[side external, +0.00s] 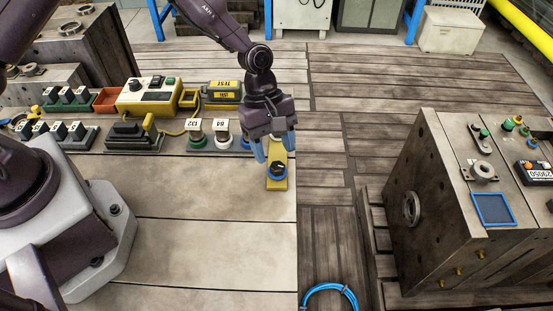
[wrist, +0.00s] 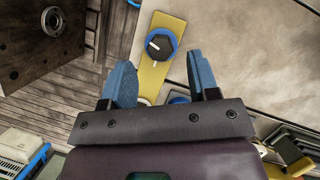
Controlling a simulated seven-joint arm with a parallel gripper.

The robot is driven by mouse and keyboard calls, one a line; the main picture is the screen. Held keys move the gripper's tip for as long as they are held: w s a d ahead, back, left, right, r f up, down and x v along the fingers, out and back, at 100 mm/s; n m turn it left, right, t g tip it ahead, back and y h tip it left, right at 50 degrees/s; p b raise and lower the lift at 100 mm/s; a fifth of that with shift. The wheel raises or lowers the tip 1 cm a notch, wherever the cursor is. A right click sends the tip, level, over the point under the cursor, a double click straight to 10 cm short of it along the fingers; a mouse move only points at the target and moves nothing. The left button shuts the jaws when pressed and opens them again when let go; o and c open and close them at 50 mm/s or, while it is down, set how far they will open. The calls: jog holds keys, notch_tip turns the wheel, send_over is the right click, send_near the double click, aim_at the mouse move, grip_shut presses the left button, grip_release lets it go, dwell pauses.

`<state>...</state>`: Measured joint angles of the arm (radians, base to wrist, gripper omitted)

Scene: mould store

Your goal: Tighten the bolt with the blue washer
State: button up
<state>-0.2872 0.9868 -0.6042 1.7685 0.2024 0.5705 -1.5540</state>
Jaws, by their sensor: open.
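A dark bolt head on a blue washer (wrist: 161,43) sits on a narrow yellow plate (wrist: 173,25). A white line on the head points to the left in the wrist view, and a pale mark lies on the plate below it. In the side external view the dark bolt head (side external: 278,170) is near the front end of the yellow plate (side external: 278,185). My gripper (wrist: 160,60) is open and empty, its blue fingers pointing toward the bolt but not around it. In the side external view my gripper (side external: 275,153) is just behind the bolt, over the plate's rear part.
Pieces labelled 132 (side external: 194,133) and 84 (side external: 221,132) stand left of my gripper, with a blue-based one (side external: 245,143) partly hidden beside it. A yellow control box (side external: 148,98) is further left. The table front is clear. A large dark block (side external: 450,225) stands right, across a gap.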

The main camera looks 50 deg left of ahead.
aim_at(278, 165)
jog(key=shift+x, duration=1.8)
